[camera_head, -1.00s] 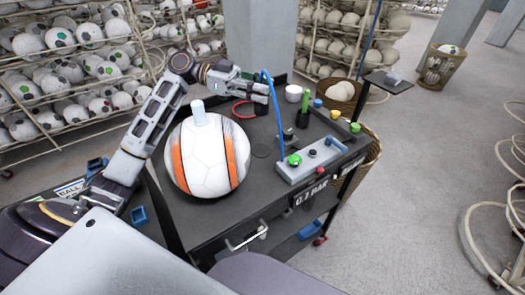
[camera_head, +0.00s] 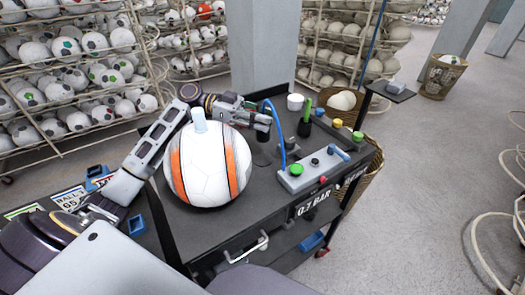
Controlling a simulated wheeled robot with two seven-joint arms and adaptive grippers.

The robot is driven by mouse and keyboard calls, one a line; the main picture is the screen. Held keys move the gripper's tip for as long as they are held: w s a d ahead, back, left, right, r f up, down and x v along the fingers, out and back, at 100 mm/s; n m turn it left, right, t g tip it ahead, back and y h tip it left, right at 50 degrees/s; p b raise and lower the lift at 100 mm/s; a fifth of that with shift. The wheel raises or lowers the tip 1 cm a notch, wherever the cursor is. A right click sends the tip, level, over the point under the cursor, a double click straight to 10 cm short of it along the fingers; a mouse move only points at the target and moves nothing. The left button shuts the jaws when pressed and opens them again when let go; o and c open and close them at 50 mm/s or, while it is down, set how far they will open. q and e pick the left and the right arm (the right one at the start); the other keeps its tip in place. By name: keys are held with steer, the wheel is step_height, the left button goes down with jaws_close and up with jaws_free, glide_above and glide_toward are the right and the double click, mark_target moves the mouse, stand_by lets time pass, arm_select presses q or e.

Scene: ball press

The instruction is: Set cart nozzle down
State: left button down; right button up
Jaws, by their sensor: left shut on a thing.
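My left gripper (camera_head: 264,121) is at the back of the dark cart (camera_head: 222,222), right of the large ball, and is shut on the cart nozzle. The fingers mostly hide the nozzle. Its blue hose (camera_head: 279,125) arches up from the gripper and down to the grey control box (camera_head: 311,169). A dark cylinder (camera_head: 262,134) shows just under the fingers; I cannot tell whether the nozzle touches it. My right gripper is not in view.
The white and orange ball (camera_head: 205,170), with a pale blue piece (camera_head: 199,120) on top, fills the cart's left side. A green-topped tool (camera_head: 306,112) in a black holder and a white cup (camera_head: 295,102) stand nearby. The cart's front strip is clear.

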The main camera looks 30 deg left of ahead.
arm_select(q)
step_height(320, 180, down, 3)
steer(key=shift+f, duration=0.1)
steer(key=shift+f+p, duration=0.25)
steer(key=shift+p, duration=0.05)
steer(key=shift+f, duration=0.2)
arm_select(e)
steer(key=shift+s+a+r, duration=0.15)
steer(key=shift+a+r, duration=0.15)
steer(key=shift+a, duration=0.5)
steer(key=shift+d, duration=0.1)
